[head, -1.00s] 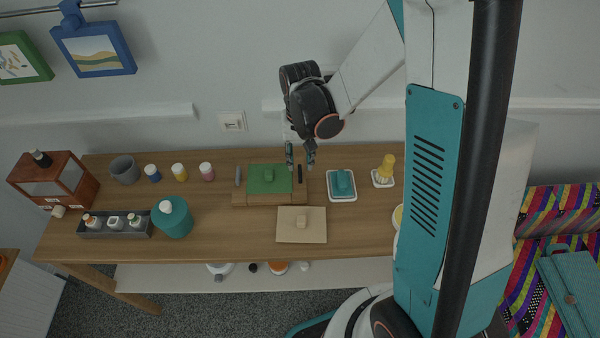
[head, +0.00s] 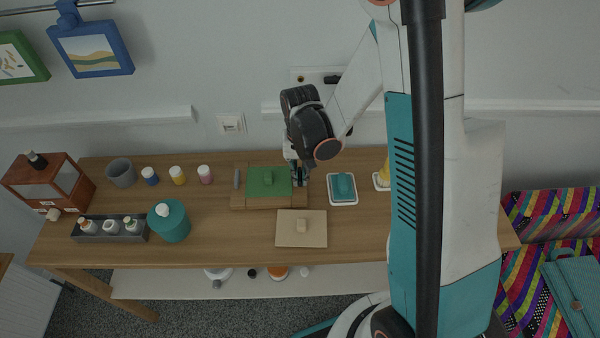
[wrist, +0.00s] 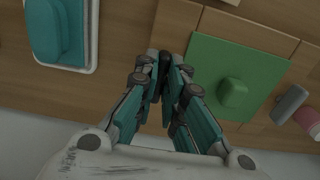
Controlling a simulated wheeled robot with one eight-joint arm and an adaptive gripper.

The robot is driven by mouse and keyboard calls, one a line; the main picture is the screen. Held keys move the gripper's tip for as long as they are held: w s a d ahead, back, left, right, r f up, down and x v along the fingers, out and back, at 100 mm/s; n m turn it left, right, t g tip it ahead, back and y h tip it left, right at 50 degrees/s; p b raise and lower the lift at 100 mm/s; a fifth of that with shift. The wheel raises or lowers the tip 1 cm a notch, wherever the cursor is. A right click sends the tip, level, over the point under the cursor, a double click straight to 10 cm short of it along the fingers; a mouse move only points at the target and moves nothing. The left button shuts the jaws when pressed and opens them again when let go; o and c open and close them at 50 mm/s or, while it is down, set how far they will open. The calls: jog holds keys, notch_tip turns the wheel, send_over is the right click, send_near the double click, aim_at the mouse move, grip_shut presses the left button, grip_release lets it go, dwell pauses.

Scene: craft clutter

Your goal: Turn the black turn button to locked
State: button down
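The green panel (head: 268,181) with a green knob (head: 268,178) lies on a wooden base (head: 270,202) on the table. It also shows in the wrist view (wrist: 215,55), right of my fingers. My gripper (head: 299,175) is down at the panel's right edge in the head view, where the black turn button is mostly covered by the fingers. In the wrist view my gripper (wrist: 164,75) has its fingertips close together, with a narrow dark strip, the black turn button (wrist: 164,80), between them. The button's exact angle is hidden.
A grey turn button (head: 236,179) sits at the panel's left side. A teal block on a white tray (head: 343,203) stands close on the right. A beige board with a knob (head: 290,238) lies in front. Paint pots, a teal jar (head: 169,225) and a grey caddy are further left.

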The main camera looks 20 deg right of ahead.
jog(key=shift+m, duration=0.4)
jog(key=m+b, duration=0.1)
jog(key=m, duration=0.2)
jog(key=shift+m, duration=0.4)
jog(key=m+b, duration=0.1)
jog(key=m, duration=0.3)
jog(key=shift+w+a+m, duration=0.1)
jog(key=shift+a+m, duration=0.05)
jog(key=shift+m, duration=0.15)
jog(key=m+b, duration=0.1)
jog(key=m, duration=0.3)
jog(key=shift+w, duration=0.1)
jog(key=m, duration=0.4)
jog(key=shift+w+m, duration=0.1)
jog(key=shift+m, duration=0.2)
jog(key=c, duration=1.7)
grip_release()
